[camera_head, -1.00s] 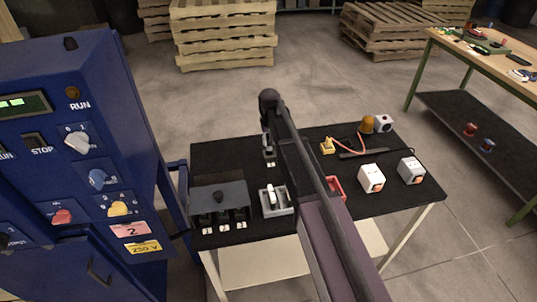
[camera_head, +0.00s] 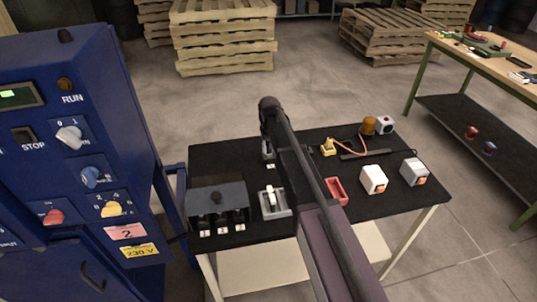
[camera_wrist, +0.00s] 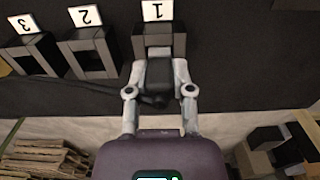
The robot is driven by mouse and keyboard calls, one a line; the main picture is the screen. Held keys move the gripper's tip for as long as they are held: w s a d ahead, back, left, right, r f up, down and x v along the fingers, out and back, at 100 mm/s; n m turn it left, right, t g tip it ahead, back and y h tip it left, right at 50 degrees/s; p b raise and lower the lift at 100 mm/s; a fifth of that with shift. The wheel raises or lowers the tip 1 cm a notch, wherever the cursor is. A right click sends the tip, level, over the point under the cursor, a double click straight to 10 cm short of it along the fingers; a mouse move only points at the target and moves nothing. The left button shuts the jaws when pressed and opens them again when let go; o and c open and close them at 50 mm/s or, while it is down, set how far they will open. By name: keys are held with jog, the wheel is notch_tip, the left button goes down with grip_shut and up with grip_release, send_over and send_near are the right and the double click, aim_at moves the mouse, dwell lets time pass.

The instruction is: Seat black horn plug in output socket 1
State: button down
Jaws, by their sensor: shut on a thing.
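My gripper (camera_wrist: 159,88) is shut on a black plug (camera_wrist: 159,73), with a finger on each side of it. The plug is lined up with output socket 1 (camera_wrist: 178,42), a grey-black block with a white "1" label. Its front end is at the socket's mouth; I cannot tell how deep it sits. Sockets 2 (camera_wrist: 94,55) and 3 (camera_wrist: 35,55) stand beside it, both looking empty in the wrist view. In the head view, socket 1 (camera_head: 268,154) is at the cart's back edge, below my arm's end, which mostly hides the gripper and plug.
A blue cabinet (camera_head: 110,150) stands left. Pallets (camera_head: 223,40) lie beyond.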

jog(key=shift+f, duration=0.6)
jog(key=shift+f+b, duration=0.15)
jog(key=shift+b, duration=0.25)
jog(key=shift+c, duration=2.4)
grip_release()
jog(key=shift+r, duration=0.2)
notch_tip(320, 180, up, 12)
jog(key=p, duration=1.2)
jog(key=s+d+m, duration=0.3)
jog(key=s+d, duration=1.9)
jog(key=s, duration=0.3)
jog(key=shift+s+d, duration=0.35)
